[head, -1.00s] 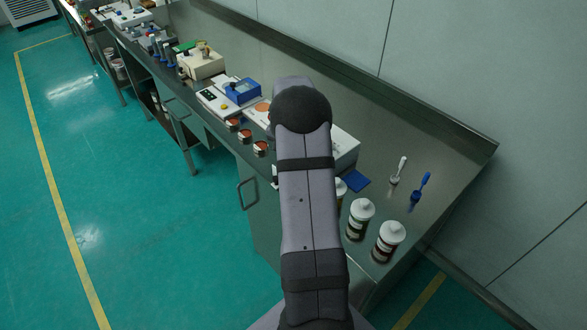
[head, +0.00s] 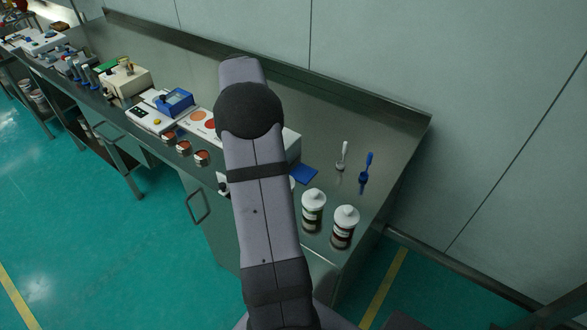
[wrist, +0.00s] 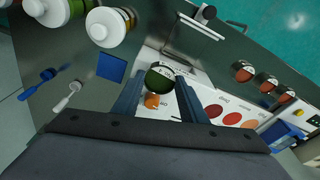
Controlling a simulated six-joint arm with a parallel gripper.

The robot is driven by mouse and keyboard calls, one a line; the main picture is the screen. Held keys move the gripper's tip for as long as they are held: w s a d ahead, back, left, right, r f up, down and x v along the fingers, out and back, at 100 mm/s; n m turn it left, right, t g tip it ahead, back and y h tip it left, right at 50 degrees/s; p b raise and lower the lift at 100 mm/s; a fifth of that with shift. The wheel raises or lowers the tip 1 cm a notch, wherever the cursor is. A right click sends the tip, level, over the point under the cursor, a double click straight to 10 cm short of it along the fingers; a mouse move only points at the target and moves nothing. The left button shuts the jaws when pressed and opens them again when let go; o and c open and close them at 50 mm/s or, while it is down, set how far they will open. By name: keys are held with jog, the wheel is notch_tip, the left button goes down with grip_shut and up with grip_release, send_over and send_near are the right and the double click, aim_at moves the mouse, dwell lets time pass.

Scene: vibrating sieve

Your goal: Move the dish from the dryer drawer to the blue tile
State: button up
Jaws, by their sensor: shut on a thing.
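My gripper (wrist: 160,80) shows in the wrist view with its two dark blue fingers closed on a small round dish (wrist: 160,77) with dark green contents. The blue tile (wrist: 112,67) lies flat on the bench to the left of the dish in the wrist view. In the head view the blue tile (head: 304,174) is just right of my arm, which hides the gripper and dish. The white dryer box (head: 293,146) is partly hidden behind my arm. I cannot clearly tell how far its drawer is open.
White-capped bottles (head: 313,210) stand near the tile at the bench front. Several small cups (wrist: 267,83) sit beside a white board with coloured circles (wrist: 232,118).

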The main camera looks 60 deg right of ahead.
jog(key=m, duration=0.2)
send_over(303, 172)
jog(key=shift+s+a+f+n, duration=0.1)
jog(key=shift+a+n, duration=0.1)
jog(key=shift+n, duration=0.6)
jog(key=shift+a+n, duration=0.15)
jog(key=shift+n, duration=0.65)
jog(key=shift+f, duration=0.1)
jog(key=shift+f+p, duration=1.9)
jog(key=shift+f, duration=3)
jog(key=shift+f, duration=0.1)
jog(key=o, duration=1.1)
jog(key=r+b, duration=0.1)
jog(key=r, duration=0.3)
jog(key=a+r+b, duration=0.1)
jog(key=r, duration=0.3)
jog(key=a+r+b, duration=0.1)
jog(key=r, duration=0.3)
jog(key=shift+s, duration=0.15)
